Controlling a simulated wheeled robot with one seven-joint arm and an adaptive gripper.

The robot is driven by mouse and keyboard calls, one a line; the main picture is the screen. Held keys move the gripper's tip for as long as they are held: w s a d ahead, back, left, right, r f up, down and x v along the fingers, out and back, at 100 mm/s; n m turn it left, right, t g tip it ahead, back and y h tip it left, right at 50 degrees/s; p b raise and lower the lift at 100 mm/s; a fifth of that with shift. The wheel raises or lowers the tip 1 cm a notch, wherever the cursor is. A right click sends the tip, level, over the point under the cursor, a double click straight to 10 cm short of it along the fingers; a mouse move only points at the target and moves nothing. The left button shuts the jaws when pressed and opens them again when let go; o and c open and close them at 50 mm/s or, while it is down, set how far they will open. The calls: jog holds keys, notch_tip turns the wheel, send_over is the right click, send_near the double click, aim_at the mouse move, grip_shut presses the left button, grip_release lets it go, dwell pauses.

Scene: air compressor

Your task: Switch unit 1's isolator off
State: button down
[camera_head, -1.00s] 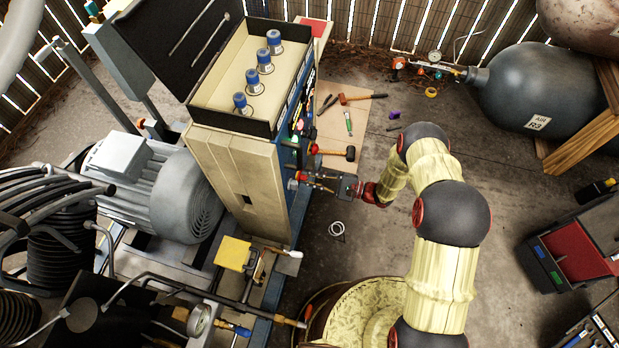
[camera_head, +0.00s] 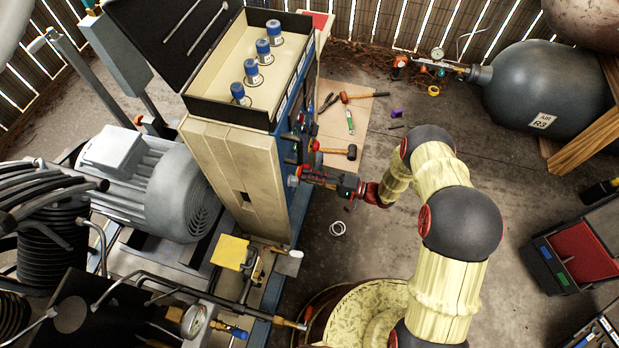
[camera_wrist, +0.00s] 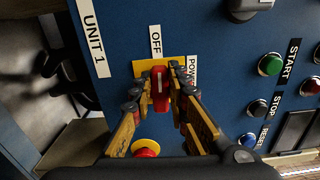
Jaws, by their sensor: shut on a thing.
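Unit 1's isolator is a red handle (camera_wrist: 160,92) on a yellow plate (camera_wrist: 145,67) in the wrist view. Its long side runs up and down in the picture, with its upper end toward the OFF label (camera_wrist: 155,40). My gripper (camera_wrist: 157,90) is shut on this handle, one finger on each side. In the head view my gripper (camera_head: 303,174) reaches the blue front of the cabinet (camera_head: 235,170) from the right. The handle is too small there to make out. A UNIT 1 label (camera_wrist: 95,38) is on the panel at the left.
A red mushroom button (camera_wrist: 146,148) sits just below the handle, close to my fingers. Green START (camera_wrist: 270,64), black STOP (camera_wrist: 256,108) and blue RESET (camera_wrist: 247,140) buttons are at the right. Tools such as a mallet (camera_head: 340,152) lie on a floor mat.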

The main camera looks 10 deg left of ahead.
jog(key=shift+f+n, duration=0.1)
jog(key=shift+n, duration=0.3)
jog(key=c, duration=1.7)
grip_release()
jog(key=shift+d, duration=0.1)
jog(key=d, duration=0.4)
jog(key=s+d, duration=0.1)
jog(key=d, duration=0.6)
jog(key=shift+s+d, duration=0.35)
